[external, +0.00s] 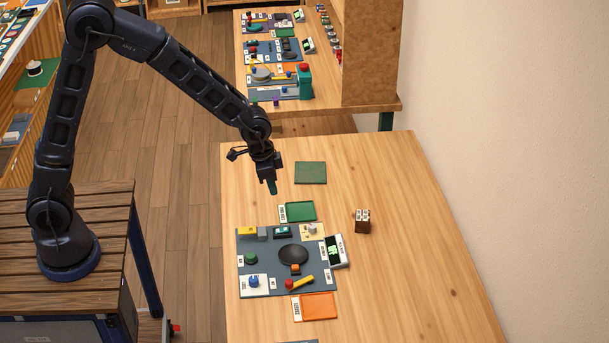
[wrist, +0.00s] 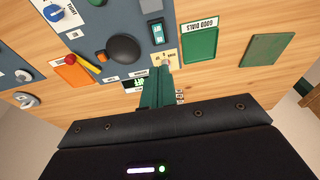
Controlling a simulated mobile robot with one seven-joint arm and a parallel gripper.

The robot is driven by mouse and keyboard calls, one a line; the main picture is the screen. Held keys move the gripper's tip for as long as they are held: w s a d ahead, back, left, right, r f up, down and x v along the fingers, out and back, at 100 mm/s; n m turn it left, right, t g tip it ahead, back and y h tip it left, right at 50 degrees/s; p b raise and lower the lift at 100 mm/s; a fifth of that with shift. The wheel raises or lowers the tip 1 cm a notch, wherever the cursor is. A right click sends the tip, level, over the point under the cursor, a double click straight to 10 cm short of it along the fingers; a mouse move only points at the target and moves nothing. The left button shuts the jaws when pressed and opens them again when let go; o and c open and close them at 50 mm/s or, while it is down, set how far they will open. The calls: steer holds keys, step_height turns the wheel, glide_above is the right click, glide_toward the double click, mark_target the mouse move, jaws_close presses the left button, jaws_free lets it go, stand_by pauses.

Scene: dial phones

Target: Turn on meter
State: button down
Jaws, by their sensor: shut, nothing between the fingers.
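A grey-blue panel (external: 268,273) lies on the wooden table. At its right edge stands a tilted white-framed meter with a dark screen and green marks (external: 335,251); the marks are too small to read. In the wrist view the meter (wrist: 138,84) is partly hidden behind my fingers. A cream plate with a small pale knob (external: 312,229) sits at the panel's far right corner. A dark switch-like part (external: 283,232) is beside it, also in the wrist view (wrist: 157,30). My gripper (external: 272,187) is shut and empty, above the table beyond the panel, its green fingers (wrist: 158,78) touching nothing visible.
The panel also carries a black dome (external: 293,254), a red-and-yellow lever (external: 300,282) and a blue knob (external: 254,281). A green tray (external: 300,211), orange tray (external: 318,307), green mat (external: 310,173) and brown block (external: 362,222) lie around it. The table's right side is clear.

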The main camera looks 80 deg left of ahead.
mark_target(285, 228)
steer(key=shift+f, duration=0.1)
steer(key=w+f, duration=0.1)
steer(key=f, duration=0.8)
steer(key=w+f, duration=0.1)
steer(key=f, duration=0.3)
steer(key=shift+w+f, duration=0.3)
